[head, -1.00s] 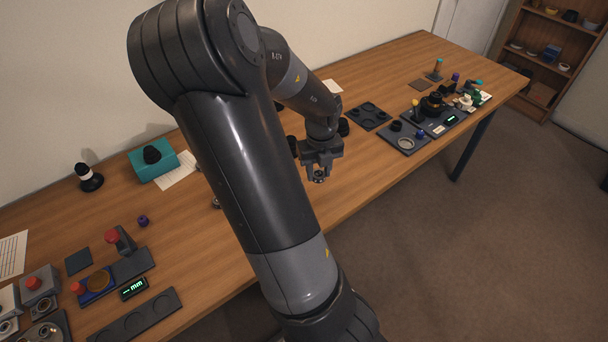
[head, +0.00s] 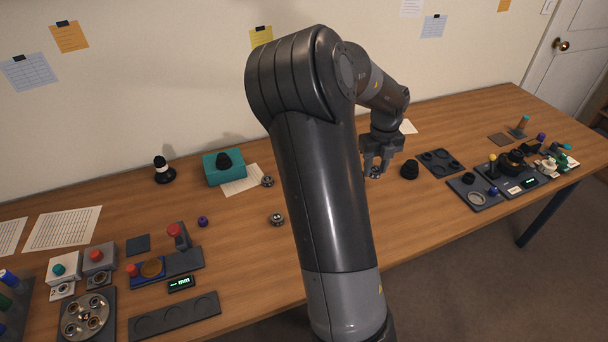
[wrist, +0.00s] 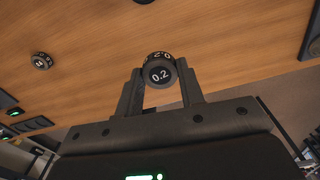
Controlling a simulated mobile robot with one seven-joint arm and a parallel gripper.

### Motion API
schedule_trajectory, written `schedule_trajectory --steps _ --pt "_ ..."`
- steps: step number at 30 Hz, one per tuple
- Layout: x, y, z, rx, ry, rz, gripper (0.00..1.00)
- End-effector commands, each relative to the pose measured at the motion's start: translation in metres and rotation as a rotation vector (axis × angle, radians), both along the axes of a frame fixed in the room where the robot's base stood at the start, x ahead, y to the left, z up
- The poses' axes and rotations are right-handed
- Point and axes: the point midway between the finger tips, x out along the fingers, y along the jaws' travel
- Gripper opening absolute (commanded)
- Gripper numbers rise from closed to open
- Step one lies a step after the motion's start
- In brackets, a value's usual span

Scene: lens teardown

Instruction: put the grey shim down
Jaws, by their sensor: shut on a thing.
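In the head view my gripper (head: 377,166) points down over the middle of the table (head: 330,203), and the shim (head: 375,173) shows as a small grey piece at the fingertips. I cannot tell whether it touches the wood.
Two similar small grey pieces lie left of my arm, one behind (head: 267,181) and one nearer (head: 277,219). A black cup-like part (head: 410,169) stands just right of my gripper, beside a dark tray with round recesses (head: 441,164). Wood in front of my gripper is clear.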

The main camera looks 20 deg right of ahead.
Motion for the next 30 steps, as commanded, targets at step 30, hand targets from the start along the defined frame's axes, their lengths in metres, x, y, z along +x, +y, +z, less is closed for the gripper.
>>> schedule_trajectory --steps 30 --pt "0.199 0.131 -0.082 0.0 0.001 0.224 0.12"
